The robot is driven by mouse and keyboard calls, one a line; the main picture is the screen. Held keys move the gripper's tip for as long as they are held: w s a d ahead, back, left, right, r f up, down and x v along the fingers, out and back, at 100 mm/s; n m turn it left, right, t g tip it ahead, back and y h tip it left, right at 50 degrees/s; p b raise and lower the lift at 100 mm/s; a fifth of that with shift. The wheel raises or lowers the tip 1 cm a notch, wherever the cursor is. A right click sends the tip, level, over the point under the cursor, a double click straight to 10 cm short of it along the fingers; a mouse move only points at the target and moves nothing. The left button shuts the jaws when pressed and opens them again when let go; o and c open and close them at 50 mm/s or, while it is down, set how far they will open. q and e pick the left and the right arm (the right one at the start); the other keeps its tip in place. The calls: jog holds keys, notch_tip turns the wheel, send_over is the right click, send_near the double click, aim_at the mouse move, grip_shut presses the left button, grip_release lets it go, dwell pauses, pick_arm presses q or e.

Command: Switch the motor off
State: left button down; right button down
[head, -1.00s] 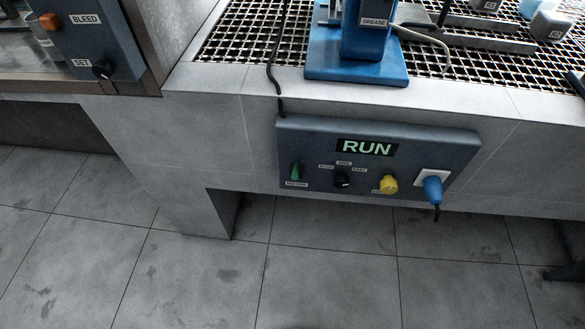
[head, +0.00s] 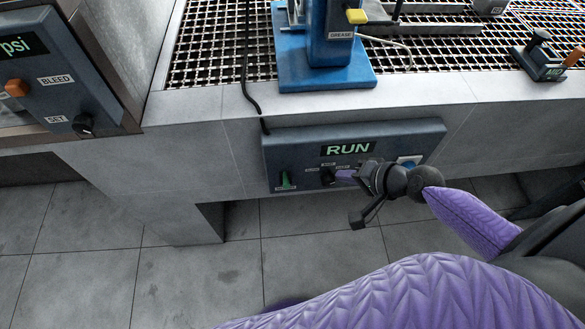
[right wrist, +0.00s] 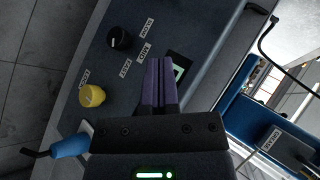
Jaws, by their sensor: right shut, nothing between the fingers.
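The control panel (head: 390,135) on the bench front has a lit display reading RUN (head: 348,149). The green motor switch (head: 285,179) stands at the panel's left end, over a small label. My right gripper (head: 343,175) is shut and empty in front of the panel, just right of the black speed knob (head: 327,176). In the right wrist view its closed purple fingers (right wrist: 158,62) point over the panel, with the black knob (right wrist: 119,38) beside them and apart. The green switch is not in the right wrist view. My left gripper is out of view.
A yellow knob (right wrist: 92,96) and a blue plug (right wrist: 70,146) sit on the same panel; my gripper and arm hide much of them in the head view. A blue stand (head: 325,78) is on the grating above. A bleed panel (head: 60,75) is at left.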

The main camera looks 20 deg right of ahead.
aim_at(286, 180)
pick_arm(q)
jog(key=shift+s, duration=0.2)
pick_arm(e)
jog(key=shift+w+a+r, duration=0.1)
jog(key=shift+a+r, duration=0.1)
jog(key=shift+r, duration=0.2)
